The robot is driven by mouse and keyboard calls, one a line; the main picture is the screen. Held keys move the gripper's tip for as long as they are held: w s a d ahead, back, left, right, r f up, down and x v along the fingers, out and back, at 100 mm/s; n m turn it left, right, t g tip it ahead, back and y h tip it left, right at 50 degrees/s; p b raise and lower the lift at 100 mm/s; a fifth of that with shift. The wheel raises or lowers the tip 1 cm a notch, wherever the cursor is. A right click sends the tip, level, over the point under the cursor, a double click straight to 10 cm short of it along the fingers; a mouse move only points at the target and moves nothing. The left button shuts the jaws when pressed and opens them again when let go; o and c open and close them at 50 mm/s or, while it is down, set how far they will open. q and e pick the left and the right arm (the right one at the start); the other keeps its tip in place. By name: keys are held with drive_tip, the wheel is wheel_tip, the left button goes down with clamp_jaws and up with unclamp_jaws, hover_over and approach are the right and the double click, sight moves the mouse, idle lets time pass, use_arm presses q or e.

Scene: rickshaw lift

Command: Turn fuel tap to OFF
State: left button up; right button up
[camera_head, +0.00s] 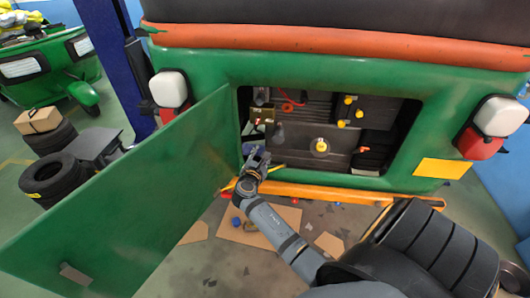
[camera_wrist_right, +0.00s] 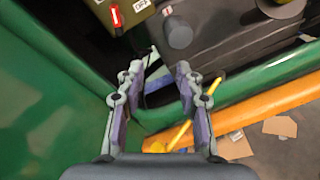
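The green rickshaw's engine bay (camera_head: 385,180) stands open, with its green door (camera_head: 130,205) swung out to the left. A small olive box with a red part (camera_head: 258,121) sits at the bay's upper left. It also shows in the right wrist view, with a narrow red and white piece (camera_wrist_right: 115,15) on its face. This may be the fuel tap, but I cannot tell for sure. My right gripper (camera_head: 255,160) is at the bay's lower left opening, below the olive box. In the right wrist view its fingers (camera_wrist_right: 157,78) are apart with nothing between them. My left gripper is out of view.
A dark engine cover with a yellow cap (camera_head: 320,146) fills the bay's middle. An orange bar (camera_head: 320,192) runs under the bay. Cardboard pieces (camera_head: 262,228) lie on the floor. Black tyres (camera_head: 52,178) stand at the left beyond the door.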

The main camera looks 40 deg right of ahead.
drive_tip(key=s+a+f+m+g+y+b, duration=0.1)
drive_tip(key=s+f, duration=0.1)
drive_tip(key=f, duration=0.7)
drive_tip(key=s+a+f+m+g+y+b, duration=0.1)
drive_tip(key=s+a+f+m+y+b, duration=0.1)
drive_tip(key=f, duration=0.7)
drive_tip(key=s+a+f+m+y+b, duration=0.2)
drive_tip(key=s+f, duration=0.2)
drive_tip(key=f, duration=0.6)
drive_tip(key=shift+s+g, duration=0.25)
drive_tip(key=shift+g, duration=0.15)
